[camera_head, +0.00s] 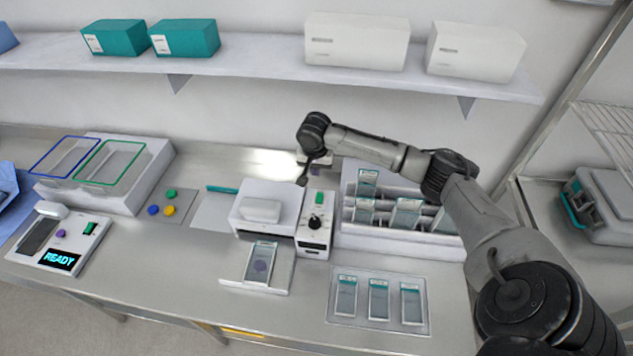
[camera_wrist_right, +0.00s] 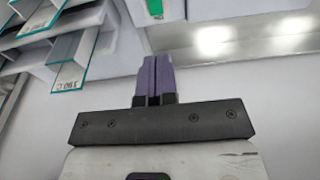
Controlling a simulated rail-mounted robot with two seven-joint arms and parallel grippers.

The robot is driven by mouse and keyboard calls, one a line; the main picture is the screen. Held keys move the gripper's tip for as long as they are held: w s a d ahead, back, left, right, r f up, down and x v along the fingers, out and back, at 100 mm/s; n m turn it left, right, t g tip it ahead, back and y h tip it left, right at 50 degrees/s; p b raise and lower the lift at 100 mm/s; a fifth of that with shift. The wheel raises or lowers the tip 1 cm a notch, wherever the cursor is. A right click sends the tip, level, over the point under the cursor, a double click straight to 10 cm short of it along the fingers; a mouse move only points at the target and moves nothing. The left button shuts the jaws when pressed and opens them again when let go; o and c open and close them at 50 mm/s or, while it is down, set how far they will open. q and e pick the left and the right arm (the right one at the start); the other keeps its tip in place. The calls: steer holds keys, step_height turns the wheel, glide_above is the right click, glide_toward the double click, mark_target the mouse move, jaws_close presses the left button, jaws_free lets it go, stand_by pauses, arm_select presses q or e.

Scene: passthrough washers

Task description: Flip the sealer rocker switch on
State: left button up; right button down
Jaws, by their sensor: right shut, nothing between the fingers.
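The sealer (camera_head: 266,205) is a white machine in the middle of the bench, with a narrow control panel (camera_head: 313,235) on its right side. A green rocker switch (camera_head: 319,198) sits near the top of that panel, above a black knob (camera_head: 315,222). In the right wrist view the green switch (camera_wrist_right: 155,8) shows at the top edge, beyond the fingertips. My right gripper (camera_head: 304,180) hangs at the back of the sealer, behind the switch. Its purple fingers (camera_wrist_right: 152,75) are together and empty, apart from the switch. I cannot tell the switch's position. My left gripper is out of view.
A slide rack (camera_head: 400,238) stands right of the panel, with a tray (camera_head: 338,318) of slides in front. A slide (camera_head: 262,258) lies at the sealer's front. A device reading READY (camera_head: 62,259) sits at far left. A shelf (camera_head: 270,58) overhangs the back.

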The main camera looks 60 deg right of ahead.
arm_select(q)
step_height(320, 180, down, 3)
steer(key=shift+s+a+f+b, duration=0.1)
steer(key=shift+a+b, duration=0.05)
steer(key=shift+b, duration=0.85)
arm_select(e)
steer(key=shift+s+d+f, duration=0.1)
steer(key=shift+d, duration=0.4)
steer(key=p, duration=0.1)
glide_toward(319, 193)
steer(key=f, duration=0.4)
steer(key=d+f, duration=0.1)
steer(key=f, duration=0.2)
steer(key=shift+w+f, duration=0.1)
steer(key=shift+w, duration=0.15)
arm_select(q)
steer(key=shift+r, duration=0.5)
arm_select(e)
steer(key=shift+f, duration=0.15)
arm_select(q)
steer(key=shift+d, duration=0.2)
arm_select(e)
steer(key=shift+d, duration=0.1)
